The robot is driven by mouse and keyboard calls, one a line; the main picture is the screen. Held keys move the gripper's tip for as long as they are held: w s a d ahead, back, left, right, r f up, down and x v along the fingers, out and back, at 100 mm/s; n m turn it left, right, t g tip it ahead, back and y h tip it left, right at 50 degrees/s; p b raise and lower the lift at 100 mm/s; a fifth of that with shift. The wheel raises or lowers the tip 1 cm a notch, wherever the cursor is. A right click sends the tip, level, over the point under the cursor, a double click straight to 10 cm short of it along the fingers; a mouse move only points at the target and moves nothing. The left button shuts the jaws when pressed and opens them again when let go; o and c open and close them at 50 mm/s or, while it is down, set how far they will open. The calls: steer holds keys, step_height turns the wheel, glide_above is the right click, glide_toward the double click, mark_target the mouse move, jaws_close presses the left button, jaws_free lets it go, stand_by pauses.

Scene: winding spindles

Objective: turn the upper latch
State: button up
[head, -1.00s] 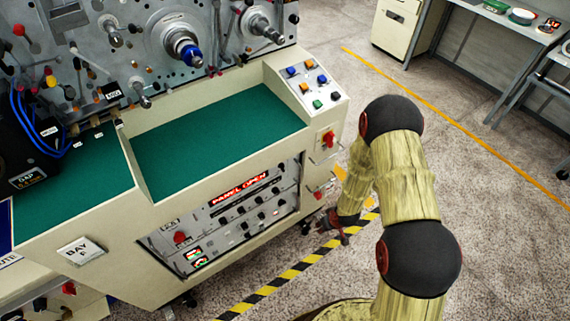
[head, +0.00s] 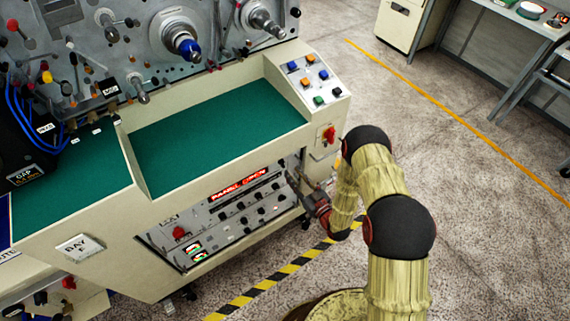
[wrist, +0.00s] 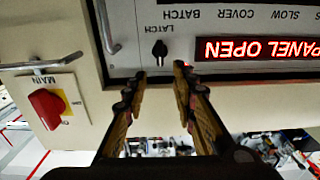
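In the wrist view, which looks upside down, a small black latch knob (wrist: 159,50) sits on the light panel (wrist: 135,15) beside the word LATCH. My gripper (wrist: 159,74) has its two fingers spread, with nothing between them. The fingertips are just short of the knob in the picture, one to each side of its line; whether they touch the panel I cannot tell. In the head view my gripper (head: 294,178) is at the right end of the front panel (head: 205,222), and it hides the knob there. Only one latch is clear to me.
A lit red PANEL OPEN display (wrist: 257,48) is beside the latch. A metal handle (wrist: 104,26) stands out on its other side. A red MAIN switch (wrist: 45,108) is on the cabinet near my gripper; it also shows in the head view (head: 328,135).

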mark_target(284, 163)
steer(key=b+x, duration=0.1)
steer(key=x, duration=0.5)
steer(key=shift+w+a, duration=0.3)
steer(key=shift+c, duration=0.7)
jaws_close()
